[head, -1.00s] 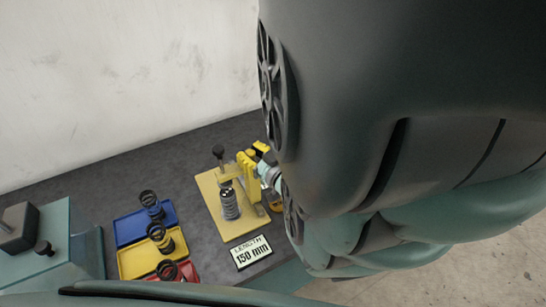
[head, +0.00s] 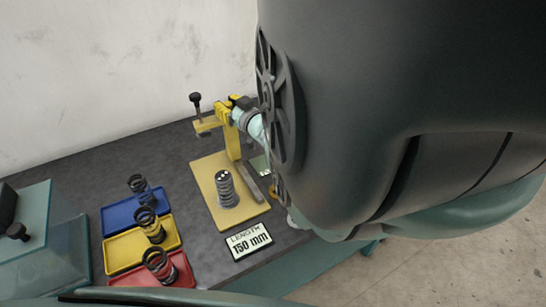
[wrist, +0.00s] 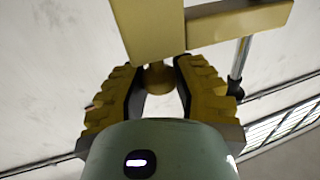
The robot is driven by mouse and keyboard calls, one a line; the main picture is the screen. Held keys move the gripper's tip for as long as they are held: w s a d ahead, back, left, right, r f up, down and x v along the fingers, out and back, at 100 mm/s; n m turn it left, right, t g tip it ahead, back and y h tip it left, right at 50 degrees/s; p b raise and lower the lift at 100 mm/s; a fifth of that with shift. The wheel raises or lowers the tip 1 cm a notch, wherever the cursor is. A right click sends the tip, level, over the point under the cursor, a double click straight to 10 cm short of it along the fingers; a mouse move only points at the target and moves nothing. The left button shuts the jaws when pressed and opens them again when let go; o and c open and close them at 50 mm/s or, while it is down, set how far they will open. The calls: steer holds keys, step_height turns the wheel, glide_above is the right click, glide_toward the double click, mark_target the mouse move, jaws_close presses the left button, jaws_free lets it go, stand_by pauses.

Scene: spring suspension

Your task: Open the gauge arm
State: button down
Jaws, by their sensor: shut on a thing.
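The gauge arm (head: 207,124) is a yellow bar with a black-topped rod at its outer end. It stands raised on the yellow gauge post (head: 232,138), clear above a grey coil spring (head: 227,190). The spring stands upright on the yellow base plate (head: 207,175). My gripper (head: 238,103) is at the arm's right end. In the wrist view my gripper (wrist: 158,78) has its yellow fingers on both sides of a small round brass-coloured knob (wrist: 155,76) under the arm (wrist: 155,30), shut on it. My own arm covers the right side of the head view.
Blue (head: 113,218), yellow (head: 115,251) and red (head: 183,270) trays with dark springs stand to the left. A "LENGTH 150 mm" sign (head: 248,241) lies in front of the base plate. A teal box (head: 45,240) is at the far left.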

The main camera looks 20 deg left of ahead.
steer(key=shift+w+a, duration=0.2)
steer(key=c, duration=0.7)
jaws_free()
